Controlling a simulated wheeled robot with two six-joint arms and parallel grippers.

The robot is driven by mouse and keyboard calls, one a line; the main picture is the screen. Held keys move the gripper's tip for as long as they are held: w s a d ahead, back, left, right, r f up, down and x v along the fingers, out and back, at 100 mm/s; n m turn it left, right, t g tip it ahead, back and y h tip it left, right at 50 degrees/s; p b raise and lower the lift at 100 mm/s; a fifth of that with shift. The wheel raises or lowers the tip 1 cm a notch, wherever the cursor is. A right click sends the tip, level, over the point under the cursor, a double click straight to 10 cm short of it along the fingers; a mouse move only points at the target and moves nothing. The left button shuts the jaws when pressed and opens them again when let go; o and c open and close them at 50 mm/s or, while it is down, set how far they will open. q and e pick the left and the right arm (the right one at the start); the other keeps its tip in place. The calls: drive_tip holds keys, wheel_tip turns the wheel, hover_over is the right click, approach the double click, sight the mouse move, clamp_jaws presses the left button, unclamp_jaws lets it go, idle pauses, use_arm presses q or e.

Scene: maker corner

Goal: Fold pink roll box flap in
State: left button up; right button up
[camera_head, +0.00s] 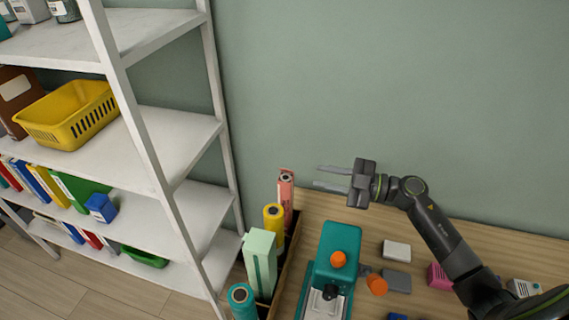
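The pink roll (286,190) stands upright at the far end of a narrow brown box (291,255) at the table's left edge. My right gripper (318,176) is to the right of the pink roll's top, with its fingers pointing left toward it. The two fingers are apart with nothing between them, and a gap shows between fingertips and roll. My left gripper is not in view.
A yellow roll (273,217), a pale green carton (260,262) and a teal roll (241,299) stand nearer along the box. A teal machine (337,251) is to its right. A white shelf unit (160,180) stands left, and a green wall behind.

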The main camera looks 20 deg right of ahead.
sight(285, 170)
drive_tip(key=p+x, duration=0.2)
drive_tip(key=x, duration=0.7)
drive_tip(key=shift+r+p, duration=0.15)
drive_tip(key=shift+p, duration=0.15)
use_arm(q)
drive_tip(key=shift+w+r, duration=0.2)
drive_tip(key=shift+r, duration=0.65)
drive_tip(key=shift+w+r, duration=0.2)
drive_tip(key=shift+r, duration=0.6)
use_arm(e)
drive_tip(key=shift+w+a, duration=0.3)
drive_tip(key=shift+a, duration=0.3)
clamp_jaws()
